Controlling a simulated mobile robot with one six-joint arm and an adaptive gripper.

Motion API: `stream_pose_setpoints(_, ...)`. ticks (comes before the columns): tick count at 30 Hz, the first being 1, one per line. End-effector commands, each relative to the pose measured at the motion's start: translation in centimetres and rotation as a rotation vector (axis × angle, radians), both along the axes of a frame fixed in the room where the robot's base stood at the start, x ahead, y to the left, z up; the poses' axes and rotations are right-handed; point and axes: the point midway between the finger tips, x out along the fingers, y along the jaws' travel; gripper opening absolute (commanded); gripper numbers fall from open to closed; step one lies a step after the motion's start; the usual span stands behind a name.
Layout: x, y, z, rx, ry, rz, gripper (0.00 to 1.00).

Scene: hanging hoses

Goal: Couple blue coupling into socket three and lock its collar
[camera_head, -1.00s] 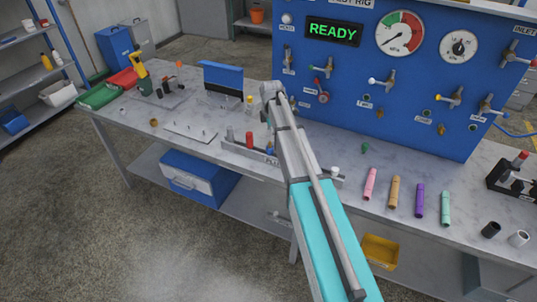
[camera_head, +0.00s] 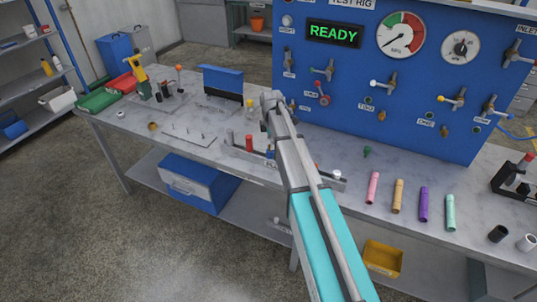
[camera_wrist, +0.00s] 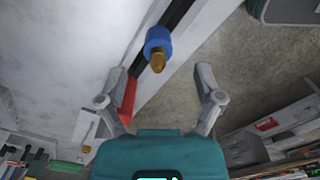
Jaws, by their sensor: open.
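The blue coupling (camera_wrist: 157,38), with a brass-coloured end (camera_wrist: 158,62), stands on a dark rail in the wrist view. In the head view a small blue part (camera_head: 270,152) shows beside my arm at the bench rack. My gripper (camera_wrist: 160,76) is open and empty, its fingers spread below the coupling in the picture and apart from it. In the head view my gripper is mostly hidden behind my arm. Sockets with small labels sit on the blue test panel (camera_head: 345,75); I cannot read which is socket three. No locking collar can be made out.
A red part (camera_wrist: 128,98) is close to the left finger. On the bench (camera_head: 325,210) lie pink (camera_head: 373,187), tan (camera_head: 398,195), purple (camera_head: 424,204) and green (camera_head: 450,212) cylinders. A black rack (camera_head: 513,183) stands at the right. The green READY display (camera_head: 333,33) is lit.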

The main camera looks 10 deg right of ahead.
Motion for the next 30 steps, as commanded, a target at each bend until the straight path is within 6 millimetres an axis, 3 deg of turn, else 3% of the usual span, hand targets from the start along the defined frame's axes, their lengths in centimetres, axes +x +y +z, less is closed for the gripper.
stream_pose_setpoints(21,0.4,0.4,-4.7,0.0,0.0,0.0,0.85)
stream_pose_setpoints(30,0.4,0.4,-5.2,0.0,0.0,0.0,0.85)
